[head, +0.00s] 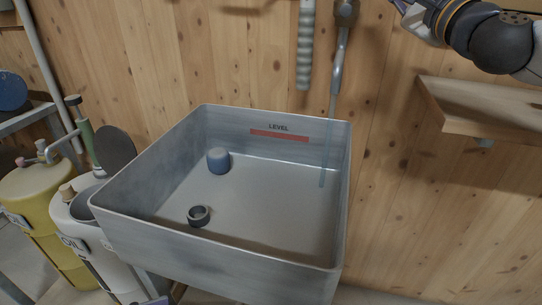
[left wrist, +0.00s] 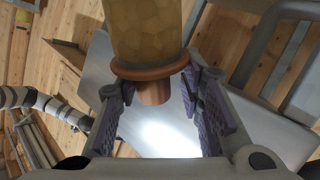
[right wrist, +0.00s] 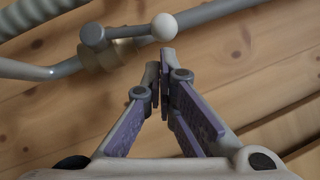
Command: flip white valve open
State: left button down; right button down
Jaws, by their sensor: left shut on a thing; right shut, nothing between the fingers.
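The white valve shows in the right wrist view as a white ball knob (right wrist: 164,27) on a short grey lever, joined to a brass-coloured fitting (right wrist: 118,55) on a grey pipe. My right gripper (right wrist: 164,72) is shut and empty, its fingertips just below the knob in the picture; I cannot tell whether they touch. In the head view it is partly cut off at the upper right. My left gripper (left wrist: 155,88) is shut on a tan, faceted object (left wrist: 145,30) with a copper-coloured collar and stub, seen in the left wrist view only.
A wooden shelf (head: 490,105) juts out at the right. Yellow (head: 40,205) and white containers stand at left.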

pick_arm(q)
jog(key=shift+r, duration=0.15)
pick_arm(e)
jog(key=shift+w+a, duration=0.2)
jog(key=shift+a, duration=0.1)
